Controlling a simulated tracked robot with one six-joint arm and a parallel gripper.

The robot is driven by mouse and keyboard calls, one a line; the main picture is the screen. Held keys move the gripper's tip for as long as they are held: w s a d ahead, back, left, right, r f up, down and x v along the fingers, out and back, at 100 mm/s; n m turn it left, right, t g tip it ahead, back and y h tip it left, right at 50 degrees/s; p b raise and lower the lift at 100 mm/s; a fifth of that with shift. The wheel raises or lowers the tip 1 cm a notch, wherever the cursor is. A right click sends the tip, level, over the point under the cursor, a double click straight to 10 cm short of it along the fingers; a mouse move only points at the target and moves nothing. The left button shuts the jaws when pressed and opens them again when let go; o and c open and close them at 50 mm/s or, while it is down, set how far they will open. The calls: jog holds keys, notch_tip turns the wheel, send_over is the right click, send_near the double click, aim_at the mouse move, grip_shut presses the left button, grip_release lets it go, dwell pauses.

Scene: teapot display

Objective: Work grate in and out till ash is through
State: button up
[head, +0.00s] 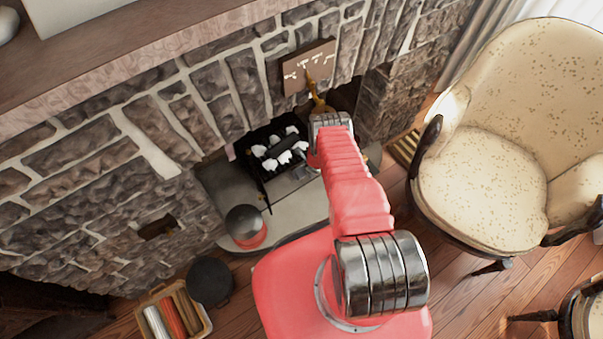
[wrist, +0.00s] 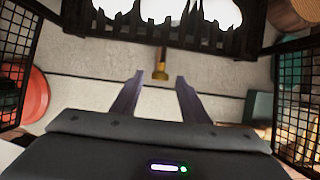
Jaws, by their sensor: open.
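The grate (head: 268,166) is a dark basket in the stone fireplace, holding pale lumps. In the wrist view, the grate (wrist: 150,36) crosses the top, with jagged dark bars against bright white. A short rod with a brass knob (wrist: 161,76) points from below it toward me. My gripper (wrist: 159,77) is open and empty, its two dark fingers on either side of the knob's line. The knob shows in the gap near the fingertips; I cannot tell whether they touch it. In the head view my arm hides the fingers and knob.
Dark mesh panels (wrist: 19,52) flank the gripper. A brass lever (head: 315,88) stands before a brown lettered sign (head: 308,66). A dark round vessel (head: 244,221), a black pot (head: 209,281) and a crate (head: 205,326) lie left. A cream armchair (head: 485,185) stands right.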

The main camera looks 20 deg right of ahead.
jog(key=shift+x, duration=0.8)
grip_shut()
